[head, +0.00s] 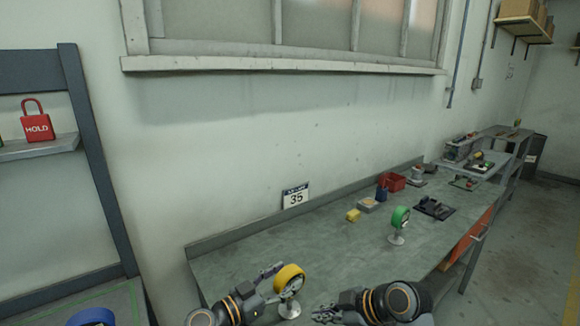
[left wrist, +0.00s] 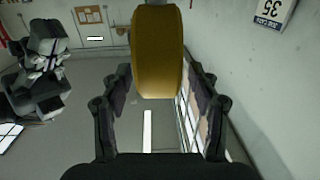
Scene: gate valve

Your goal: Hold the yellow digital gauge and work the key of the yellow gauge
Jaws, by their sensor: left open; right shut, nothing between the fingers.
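The yellow digital gauge (head: 290,279) stands upright on its stand near the front of the bench in the head view. My left gripper (head: 273,284) is open at its left side. In the left wrist view the yellow gauge (left wrist: 157,50) shows edge-on, between and just beyond the open fingers; I see no clear contact. My right gripper (head: 328,312) is shut and empty, low over the bench and to the right of the gauge. The key and the face of the gauge cannot be made out.
A green gauge (head: 400,217) stands farther along the bench (head: 330,232). Beyond it are a yellow block (head: 353,215), a red bin (head: 393,181) and a dark fixture (head: 434,208). A sign reading 35 (head: 295,197) is at the wall. A blue round thing (head: 91,317) is at lower left.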

